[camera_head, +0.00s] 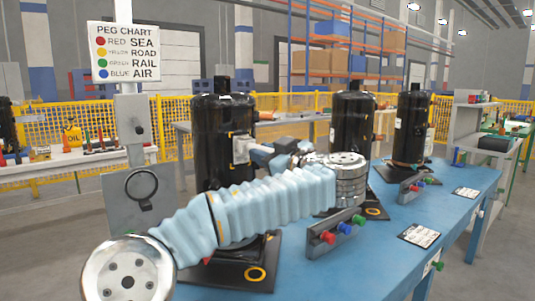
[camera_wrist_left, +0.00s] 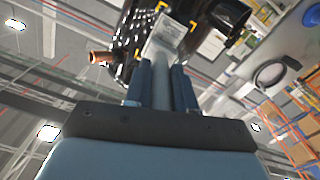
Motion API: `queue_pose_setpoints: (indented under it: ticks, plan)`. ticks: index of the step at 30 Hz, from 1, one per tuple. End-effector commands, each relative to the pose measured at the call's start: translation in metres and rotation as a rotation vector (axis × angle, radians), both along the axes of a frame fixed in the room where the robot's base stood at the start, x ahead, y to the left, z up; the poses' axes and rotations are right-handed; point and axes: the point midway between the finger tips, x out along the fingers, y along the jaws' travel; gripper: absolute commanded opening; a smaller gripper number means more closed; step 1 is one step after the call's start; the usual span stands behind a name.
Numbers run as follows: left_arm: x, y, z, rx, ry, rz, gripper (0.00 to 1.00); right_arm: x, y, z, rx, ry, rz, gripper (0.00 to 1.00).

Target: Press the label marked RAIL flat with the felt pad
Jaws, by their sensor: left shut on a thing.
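The nearest black compressor (camera_head: 210,135) has a pale label (camera_head: 241,148) with yellow corner marks around it. The label (camera_wrist_left: 172,38) also shows in the left wrist view, tilted on the black shell; its print is too small to read, so I cannot tell whether it says RAIL. My left gripper (camera_head: 261,155) is just right of this label, pointing at it. In the left wrist view its blue fingers (camera_wrist_left: 160,90) are shut on a pale grey piece, apparently the felt pad (camera_wrist_left: 161,82). The pad's far end overlaps the label; contact cannot be told. My right gripper is out of view.
Two more black compressors (camera_head: 353,125) (camera_head: 411,128) stand farther along the blue table (camera_head: 440,205). A peg rack (camera_head: 335,233) with red, blue and green pegs sits in front. A peg chart (camera_head: 124,52) pairs green with RAIL. Printed cards (camera_head: 419,235) lie at the right.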

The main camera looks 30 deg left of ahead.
Motion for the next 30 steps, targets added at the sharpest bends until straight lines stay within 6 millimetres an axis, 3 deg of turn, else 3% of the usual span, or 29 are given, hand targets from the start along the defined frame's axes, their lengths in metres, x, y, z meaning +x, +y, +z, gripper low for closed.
queue_pose_setpoints:
  ticks: [30]
  plan:
    - [0.0026, 0.0058, 0.0001, 0.0, 0.0, -0.001, 0.0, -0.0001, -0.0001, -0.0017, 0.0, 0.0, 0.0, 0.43]
